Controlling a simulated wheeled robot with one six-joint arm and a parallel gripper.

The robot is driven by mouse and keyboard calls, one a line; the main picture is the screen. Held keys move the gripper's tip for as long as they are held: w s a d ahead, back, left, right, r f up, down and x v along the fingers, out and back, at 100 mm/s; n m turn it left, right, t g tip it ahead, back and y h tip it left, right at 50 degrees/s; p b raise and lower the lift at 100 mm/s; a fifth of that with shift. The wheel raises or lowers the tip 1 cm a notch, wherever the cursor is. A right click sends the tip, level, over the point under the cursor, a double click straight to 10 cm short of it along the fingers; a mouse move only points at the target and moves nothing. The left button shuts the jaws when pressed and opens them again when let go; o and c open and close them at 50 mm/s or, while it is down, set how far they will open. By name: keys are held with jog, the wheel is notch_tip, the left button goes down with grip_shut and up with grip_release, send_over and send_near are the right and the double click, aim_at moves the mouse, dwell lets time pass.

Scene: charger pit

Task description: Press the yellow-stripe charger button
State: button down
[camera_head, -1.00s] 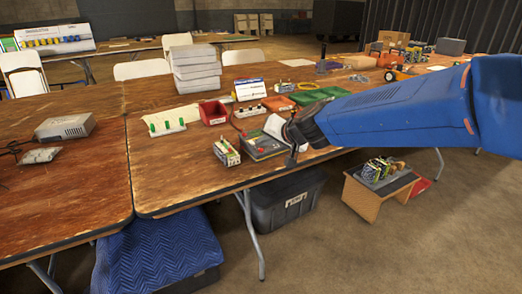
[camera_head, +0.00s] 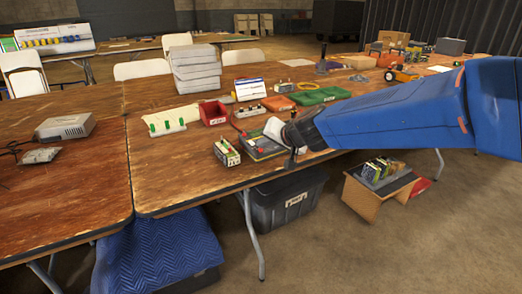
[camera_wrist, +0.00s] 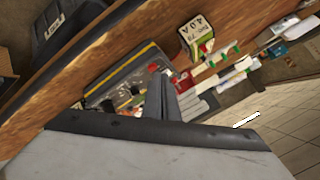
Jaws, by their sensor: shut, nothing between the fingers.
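A flat dark grey charger unit with yellow and red marks (camera_head: 262,149) lies near the front edge of the wooden table. It also shows in the wrist view (camera_wrist: 128,78), where yellow parts are visible on it. A separate button cannot be made out for sure. My gripper (camera_head: 293,160) is beside the unit's right side in the head view, close to the table's front edge, pointing down. In the wrist view my fingers (camera_wrist: 160,85) are together and empty, and they hide part of the unit. I cannot tell whether they touch it.
A small white-and-green block with terminals (camera_head: 227,153) stands left of the unit, close by. Behind are a red bin (camera_head: 213,113) and a green tray (camera_head: 318,96). A black tote (camera_head: 287,197) sits under the table. The table's left part is mostly bare.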

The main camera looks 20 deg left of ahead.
jog(key=shift+f, duration=0.35)
dwell(0.7)
jog(key=shift+r, duration=0.8)
jog(key=shift+s+d+r, duration=0.1)
jog(key=shift+d+r, duration=0.05)
jog(key=shift+r, duration=0.65)
jog(key=shift+s+d+r, duration=0.15)
jog(key=shift+r, duration=0.7)
jog(key=shift+s+d+r, duration=0.1)
jog(key=shift+d+r, duration=0.05)
jog(key=shift+r, duration=0.65)
jog(key=shift+d, duration=0.1)
